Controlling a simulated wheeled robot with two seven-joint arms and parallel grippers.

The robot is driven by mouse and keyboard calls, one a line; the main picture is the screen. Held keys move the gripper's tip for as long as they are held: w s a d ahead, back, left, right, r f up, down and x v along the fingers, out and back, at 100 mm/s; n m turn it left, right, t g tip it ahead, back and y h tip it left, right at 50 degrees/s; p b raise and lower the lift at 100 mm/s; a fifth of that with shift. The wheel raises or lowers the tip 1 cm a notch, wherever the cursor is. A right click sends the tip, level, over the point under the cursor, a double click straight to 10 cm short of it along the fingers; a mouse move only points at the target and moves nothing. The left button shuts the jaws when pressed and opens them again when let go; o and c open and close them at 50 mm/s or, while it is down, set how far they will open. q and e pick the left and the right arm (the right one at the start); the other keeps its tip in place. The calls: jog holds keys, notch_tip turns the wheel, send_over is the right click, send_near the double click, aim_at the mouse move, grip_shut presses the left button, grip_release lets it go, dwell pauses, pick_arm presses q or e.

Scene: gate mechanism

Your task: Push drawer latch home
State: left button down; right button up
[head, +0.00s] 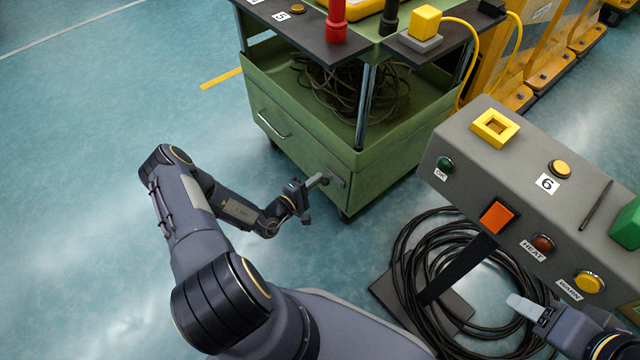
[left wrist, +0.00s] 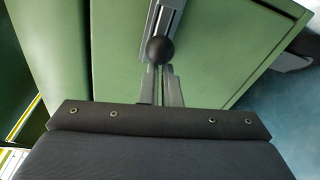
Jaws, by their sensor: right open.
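The drawer latch (head: 337,178) is a grey metal piece on the lower right of the green drawer front (head: 290,138). In the left wrist view its slide (left wrist: 170,18) runs down the green panel to a round black knob (left wrist: 160,50). My left gripper (head: 318,181) is at the latch, with its fingers (left wrist: 161,88) close together and their tips right by the knob. I cannot tell whether they touch it. My right gripper (head: 527,306) is open at the lower right, far from the latch, and partly hidden.
The green cart (head: 400,150) holds coiled cables (head: 350,92) in its open bay. A drawer handle (head: 273,126) sits left of the latch. A grey control box (head: 500,175) stands at the right, above black cable coils (head: 410,270). The floor at the left is clear.

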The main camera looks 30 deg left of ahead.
pick_arm(q)
jog(key=shift+w+a+f+b, duration=0.2)
jog(key=shift+w+a, duration=0.15)
jog(key=shift+a, duration=0.2)
jog(key=shift+w+a+f+b, duration=0.15)
jog(key=shift+w+a, duration=0.15)
jog(key=shift+a, duration=0.2)
jog(key=p+v, duration=0.3)
jog(key=v, duration=0.7)
jog(key=shift+d+p, duration=0.3)
jog(key=shift+p, duration=0.1)
pick_arm(e)
jog(key=shift+w+d+r, duration=0.1)
jog(key=shift+w+r, duration=0.1)
jog(key=shift+r, duration=0.45)
jog(key=shift+w+d+r, duration=0.1)
jog(key=shift+w+r, duration=0.1)
jog(key=shift+r, duration=0.45)
pick_arm(q)
jog(key=shift+r, duration=0.1)
